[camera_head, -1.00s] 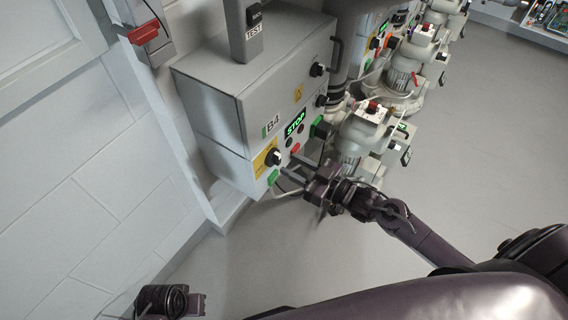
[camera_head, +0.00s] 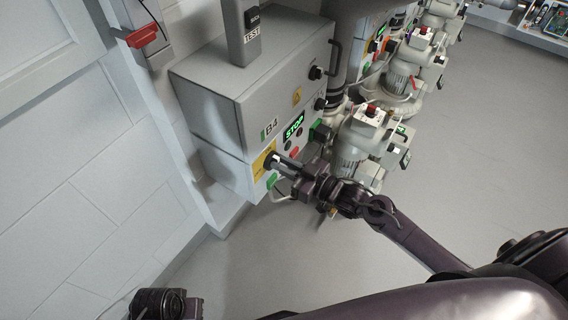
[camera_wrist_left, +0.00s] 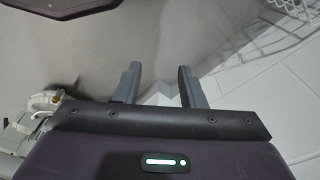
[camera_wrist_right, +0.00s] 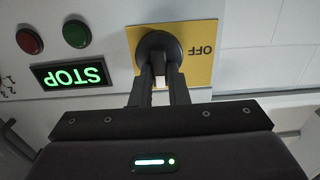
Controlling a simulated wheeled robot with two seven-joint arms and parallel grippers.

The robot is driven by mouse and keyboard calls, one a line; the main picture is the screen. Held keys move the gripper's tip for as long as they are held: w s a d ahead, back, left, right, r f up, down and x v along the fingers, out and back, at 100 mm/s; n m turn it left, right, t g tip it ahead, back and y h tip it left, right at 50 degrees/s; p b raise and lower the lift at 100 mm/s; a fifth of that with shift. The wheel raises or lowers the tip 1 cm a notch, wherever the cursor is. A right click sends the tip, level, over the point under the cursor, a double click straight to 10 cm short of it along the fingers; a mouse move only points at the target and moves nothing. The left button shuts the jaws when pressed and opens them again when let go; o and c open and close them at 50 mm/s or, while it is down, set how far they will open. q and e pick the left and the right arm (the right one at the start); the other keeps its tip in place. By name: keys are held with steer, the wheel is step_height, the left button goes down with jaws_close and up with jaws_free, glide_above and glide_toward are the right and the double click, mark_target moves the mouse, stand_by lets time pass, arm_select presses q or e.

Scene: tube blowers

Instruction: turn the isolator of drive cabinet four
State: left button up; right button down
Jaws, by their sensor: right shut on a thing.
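The drive cabinet marked B4 (camera_head: 240,125) is a grey box on the wall with a lit green STOP display (camera_head: 294,127). Its isolator is a black rotary knob (camera_wrist_right: 158,48) on a yellow plate (camera_wrist_right: 205,52) reading OFF. My right gripper (camera_head: 277,162) is at the yellow plate (camera_head: 262,161). In the right wrist view its fingers (camera_wrist_right: 160,82) are shut on the knob's grip, with a pale mark between them.
A red and a green button (camera_wrist_right: 76,33) sit beside the display. A red handle (camera_head: 142,36) is on the wall at upper left. Pumps (camera_head: 362,135) stand to the right. The floor at right is clear.

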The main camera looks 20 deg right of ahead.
arm_select(q)
steer(key=shift+f, duration=0.1)
arm_select(e)
steer(key=shift+n, duration=0.3)
arm_select(q)
steer(key=shift+w+f, duration=0.1)
steer(key=shift+f, duration=0.2)
arm_select(e)
steer(key=n, duration=1.1)
steer(key=a+f+n, duration=0.1)
steer(key=n, duration=0.5)
steer(key=shift+s+f, duration=0.1)
steer(key=shift+s, duration=0.3)
steer(key=shift+n, duration=0.3)
